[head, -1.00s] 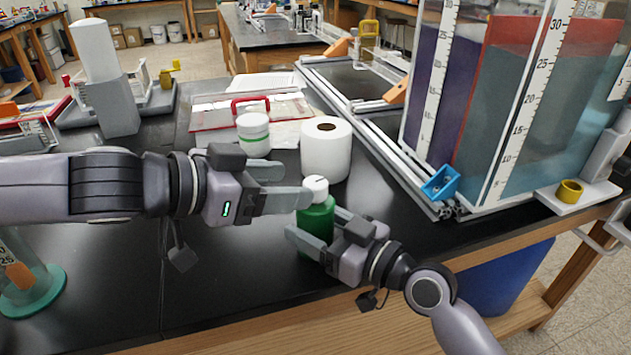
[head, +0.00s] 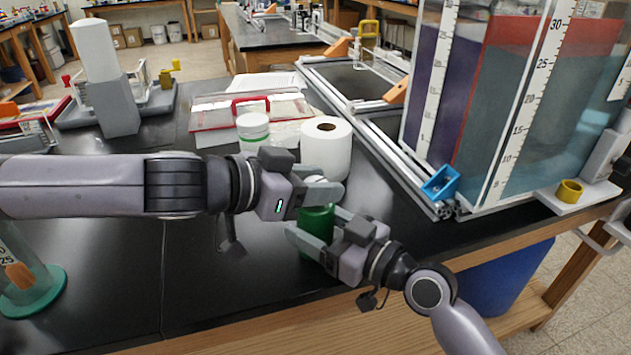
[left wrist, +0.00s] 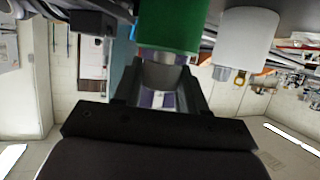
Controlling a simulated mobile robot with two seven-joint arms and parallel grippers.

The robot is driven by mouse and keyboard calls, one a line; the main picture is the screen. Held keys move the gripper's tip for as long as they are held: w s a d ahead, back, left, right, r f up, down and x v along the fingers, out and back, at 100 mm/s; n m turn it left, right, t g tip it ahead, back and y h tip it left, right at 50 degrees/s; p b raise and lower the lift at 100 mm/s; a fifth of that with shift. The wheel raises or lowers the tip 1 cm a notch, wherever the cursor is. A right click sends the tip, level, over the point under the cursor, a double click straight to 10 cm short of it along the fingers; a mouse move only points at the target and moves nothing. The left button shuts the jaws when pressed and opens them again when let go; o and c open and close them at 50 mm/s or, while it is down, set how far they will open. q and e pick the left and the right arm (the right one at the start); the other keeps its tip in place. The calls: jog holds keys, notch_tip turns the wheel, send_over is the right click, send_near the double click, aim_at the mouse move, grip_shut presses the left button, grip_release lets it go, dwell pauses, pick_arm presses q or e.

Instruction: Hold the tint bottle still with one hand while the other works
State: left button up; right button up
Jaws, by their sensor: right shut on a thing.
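The green tint bottle (head: 318,218) stands upright near the bench's front edge. My right gripper (head: 322,228) is shut on its body, one finger on each side. My left gripper (head: 322,186) is at the white cap (head: 316,179), with its fingers on either side of it. The cap is mostly hidden by these fingers in the head view. In the left wrist view the picture is inverted; the green bottle (left wrist: 170,25) is at the top and the spread fingers of my left gripper (left wrist: 160,85) reach toward its cap end. Contact with the cap cannot be made out.
A white paper roll (head: 325,150) stands close behind the bottle. A white jar (head: 253,130) is farther left. The tall tank (head: 520,100) and its extrusion frame (head: 390,160) stand at the right.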

dwell(0.4)
pick_arm(q)
jog(key=shift+s+d+f+m+g+h, duration=0.15)
jog(key=shift+m+g+h, duration=0.15)
jog(key=shift+m+g, duration=0.3)
jog(key=shift+d+m+g+h, duration=0.15)
jog(key=shift+m+g+h, duration=0.25)
jog(key=shift+m+g, duration=0.45)
jog(key=shift+m+g+h, duration=0.3)
jog(key=shift+m+g, duration=0.35)
jog(key=shift+g, duration=0.1)
jog(key=m+g, duration=0.3)
jog(key=shift+w+a+g, duration=0.2)
jog(key=shift+g, duration=0.1)
jog(key=m+g, duration=0.4)
jog(key=shift+r, duration=0.2)
jog(key=shift+r+m+g+y, duration=0.1)
jog(key=shift+m+g+y, duration=1)
jog(key=shift+m+g, duration=0.6)
jog(key=shift+g, duration=0.3)
jog(key=shift+a+m+g+y, duration=0.1)
jog(key=shift+m+g+y, duration=0.3)
